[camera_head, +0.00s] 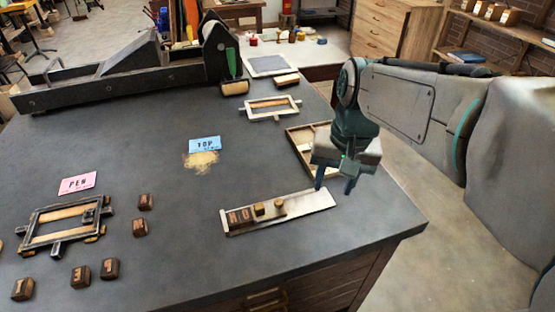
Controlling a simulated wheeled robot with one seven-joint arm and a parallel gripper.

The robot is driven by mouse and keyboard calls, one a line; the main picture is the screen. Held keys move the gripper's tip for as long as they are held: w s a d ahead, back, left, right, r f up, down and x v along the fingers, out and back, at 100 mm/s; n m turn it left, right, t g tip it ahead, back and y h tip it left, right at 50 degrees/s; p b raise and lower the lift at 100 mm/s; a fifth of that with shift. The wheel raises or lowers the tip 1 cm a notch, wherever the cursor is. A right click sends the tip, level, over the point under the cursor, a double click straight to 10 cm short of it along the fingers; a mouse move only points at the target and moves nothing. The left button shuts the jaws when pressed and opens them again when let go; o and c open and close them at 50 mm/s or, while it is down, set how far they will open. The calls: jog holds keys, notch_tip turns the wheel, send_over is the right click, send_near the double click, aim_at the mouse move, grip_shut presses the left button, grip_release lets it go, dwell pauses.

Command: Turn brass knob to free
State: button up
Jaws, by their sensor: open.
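A metal composing stick (312,202) lies on the dark table near its right front edge. Wooden letter blocks (240,215) sit in its left end.
A shallow wooden tray (302,151) lies partly behind my gripper. A dark frame (33,216) and several letter blocks (109,269) lie at left. The front middle is clear.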

jog(key=w+a+r+m+g+y+b, duration=0.1)
jog(key=w+a+m+g+b, duration=0.25)
jog(key=w+a, duration=0.55)
jog(key=g+b, duration=0.1)
send_near(279, 201)
jog(key=x, duration=0.8)
jog(key=shift+c, duration=0.3)
grip_shut()
